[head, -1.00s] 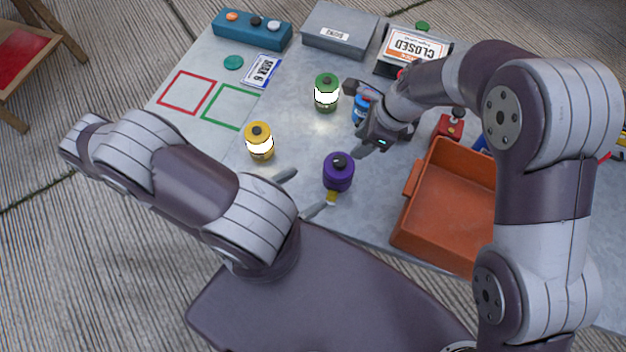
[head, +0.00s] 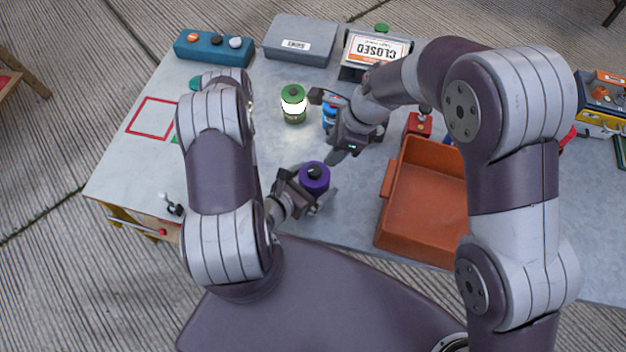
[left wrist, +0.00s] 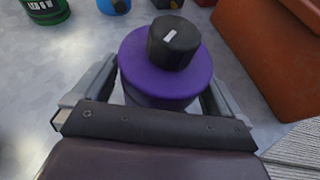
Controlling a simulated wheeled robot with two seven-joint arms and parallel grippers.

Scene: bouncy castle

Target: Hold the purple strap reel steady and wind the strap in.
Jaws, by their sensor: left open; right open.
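The purple strap reel (head: 314,180) with a black knob on top stands upright on the grey table. My left gripper (head: 316,186) is open low around it, one finger on each side. In the left wrist view the reel (left wrist: 165,75) sits between the two fingers, and its black knob (left wrist: 174,42) has a white mark. I cannot tell whether the fingers touch it. The strap does not show now. My right gripper (head: 327,128) is open and empty above the table, behind the reel, near a blue container (head: 329,113).
An orange-brown tray (head: 386,215) lies right of the reel. My left arm hides part of the table.

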